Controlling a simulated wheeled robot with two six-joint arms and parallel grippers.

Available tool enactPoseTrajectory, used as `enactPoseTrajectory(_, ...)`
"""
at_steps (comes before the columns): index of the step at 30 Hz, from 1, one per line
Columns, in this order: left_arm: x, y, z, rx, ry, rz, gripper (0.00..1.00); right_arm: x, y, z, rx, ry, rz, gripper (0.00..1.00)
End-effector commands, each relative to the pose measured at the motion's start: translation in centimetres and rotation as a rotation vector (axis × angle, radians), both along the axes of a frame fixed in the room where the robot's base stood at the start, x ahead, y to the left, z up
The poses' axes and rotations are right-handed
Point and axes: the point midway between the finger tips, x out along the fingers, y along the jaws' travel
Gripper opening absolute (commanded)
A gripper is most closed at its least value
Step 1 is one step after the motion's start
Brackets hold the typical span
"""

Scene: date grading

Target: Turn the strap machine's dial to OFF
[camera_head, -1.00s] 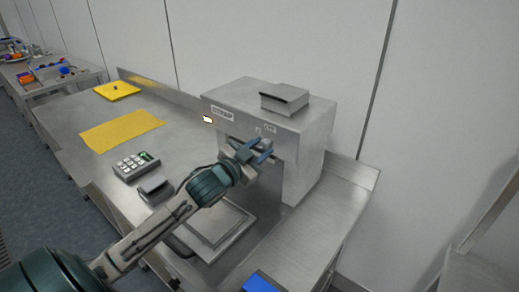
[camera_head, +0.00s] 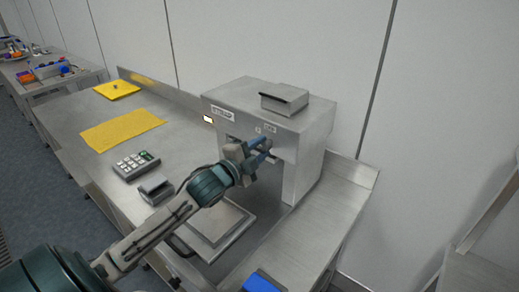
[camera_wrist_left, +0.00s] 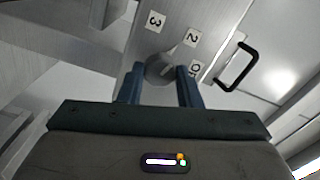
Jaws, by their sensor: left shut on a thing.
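The strap machine (camera_head: 300,160) is a grey metal box on the bench, with a front opening and white labels. Its round grey dial (camera_wrist_left: 160,70) shows in the left wrist view, near labels reading 3, 2 and a partly covered OFF. My left gripper (camera_head: 263,152) is at the upper right of the machine's front, its blue fingers reaching the dial. In the left wrist view the fingers (camera_wrist_left: 160,80) are on either side of the dial, shut on it. The fingers hide most of the dial in the head view. I cannot tell exactly where the dial points. My right gripper is out of view.
A keypad (camera_head: 136,164) and a small grey block (camera_head: 155,189) sit left of my arm. A flat plate (camera_head: 228,222) lies below it. A yellow mat (camera_head: 120,130) is farther back. A black handle (camera_wrist_left: 238,66) shows beside the dial.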

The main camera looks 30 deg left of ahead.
Motion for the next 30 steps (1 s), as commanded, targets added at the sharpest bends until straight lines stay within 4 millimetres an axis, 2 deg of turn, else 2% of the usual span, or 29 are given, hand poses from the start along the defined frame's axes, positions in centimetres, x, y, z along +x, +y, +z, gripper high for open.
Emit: enactPoseTrajectory(30, 0.0, 0.0, -0.3, 0.948, -0.072, 0.000, 0.08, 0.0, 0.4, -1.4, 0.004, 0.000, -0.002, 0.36)
